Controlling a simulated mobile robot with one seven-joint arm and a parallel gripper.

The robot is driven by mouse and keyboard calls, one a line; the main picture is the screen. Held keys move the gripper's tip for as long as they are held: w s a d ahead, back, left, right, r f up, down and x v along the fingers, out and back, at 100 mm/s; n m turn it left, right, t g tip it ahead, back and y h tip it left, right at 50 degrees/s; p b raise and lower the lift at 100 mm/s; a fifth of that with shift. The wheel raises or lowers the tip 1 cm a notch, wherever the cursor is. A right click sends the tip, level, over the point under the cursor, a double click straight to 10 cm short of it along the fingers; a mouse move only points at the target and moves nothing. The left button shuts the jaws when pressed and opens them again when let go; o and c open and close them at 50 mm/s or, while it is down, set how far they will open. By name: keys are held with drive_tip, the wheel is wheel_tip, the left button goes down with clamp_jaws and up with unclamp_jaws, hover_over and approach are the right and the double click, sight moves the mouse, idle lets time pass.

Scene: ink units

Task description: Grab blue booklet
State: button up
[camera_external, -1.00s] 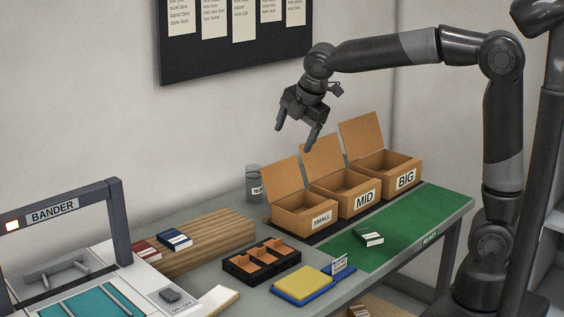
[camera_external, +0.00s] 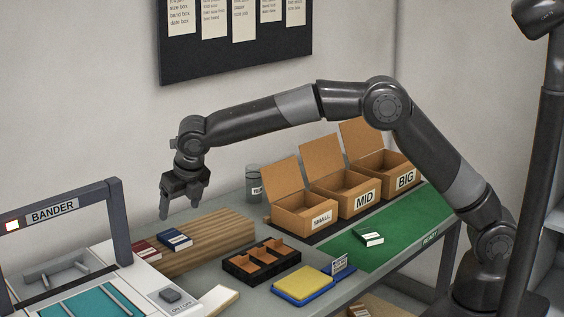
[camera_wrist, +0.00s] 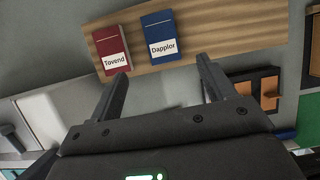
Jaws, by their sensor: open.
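The blue booklet (camera_external: 175,240) lies on the ribbed wooden board, beside a red booklet (camera_external: 146,250) on its left. In the wrist view the blue booklet (camera_wrist: 161,37) has a white label reading "Dapplor", and the red booklet (camera_wrist: 112,50) has one reading "Tovend". My gripper (camera_external: 180,212) is open and empty, pointing down above the board near the booklets. In the wrist view its two fingers (camera_wrist: 163,80) are spread apart, with the blue booklet beyond the tips and apart from them.
The ribbed board (camera_external: 215,238) lies left of a black tray with orange compartments (camera_external: 262,262). The bander machine (camera_external: 60,215) stands at the left. Open boxes marked SMALL (camera_external: 305,221), MID and BIG stand behind. A green booklet (camera_external: 368,238) lies on the green mat (camera_external: 410,225).

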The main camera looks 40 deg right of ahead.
sight(174, 237)
drive_tip(key=x, duration=1)
drive_tip(key=shift+d+f, duration=0.1)
drive_tip(key=shift+f, duration=0.05)
drive_tip(key=c, duration=1)
drive_tip(key=shift+c, duration=0.3)
drive_tip(key=shift+r, duration=0.2)
